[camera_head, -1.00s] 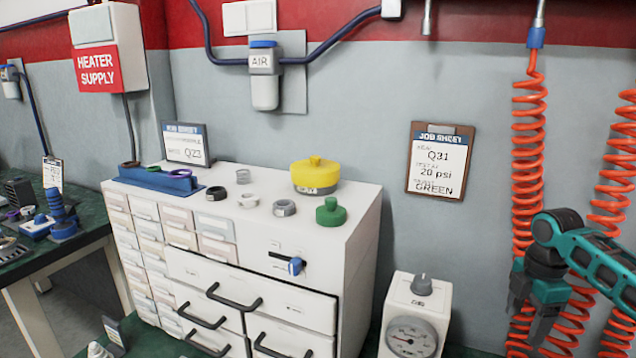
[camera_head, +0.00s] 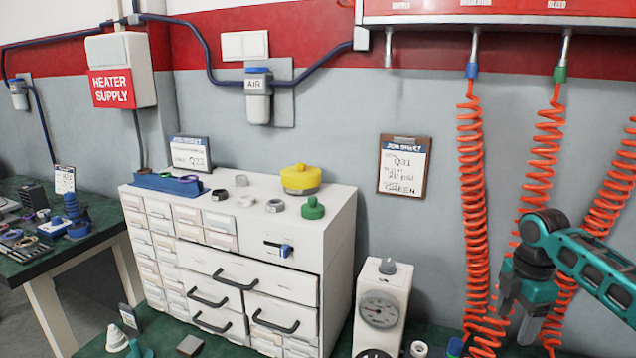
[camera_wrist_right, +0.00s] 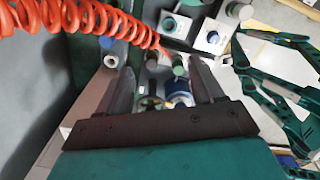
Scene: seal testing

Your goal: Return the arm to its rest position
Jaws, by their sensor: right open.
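My right arm (camera_head: 590,262) comes in from the right edge of the head view, teal and dark grey. Its gripper (camera_head: 522,318) points down in front of the orange coiled hoses. In the right wrist view the two fingers of the gripper (camera_wrist_right: 165,85) stand apart with nothing held between them. Beyond the fingers, several small fittings and a blue cylindrical part (camera_wrist_right: 180,92) show, apart from the fingers as far as I can tell. My left gripper is not in the head view.
Orange coiled hoses (camera_head: 472,200) hang beside and behind the right gripper. A white drawer cabinet (camera_head: 340,215) carries a yellow knob-topped part (camera_head: 300,180) and a green one (camera_head: 313,208). A gauge box (camera_head: 382,300) stands right of it. A job sheet (camera_head: 403,165) hangs on the wall.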

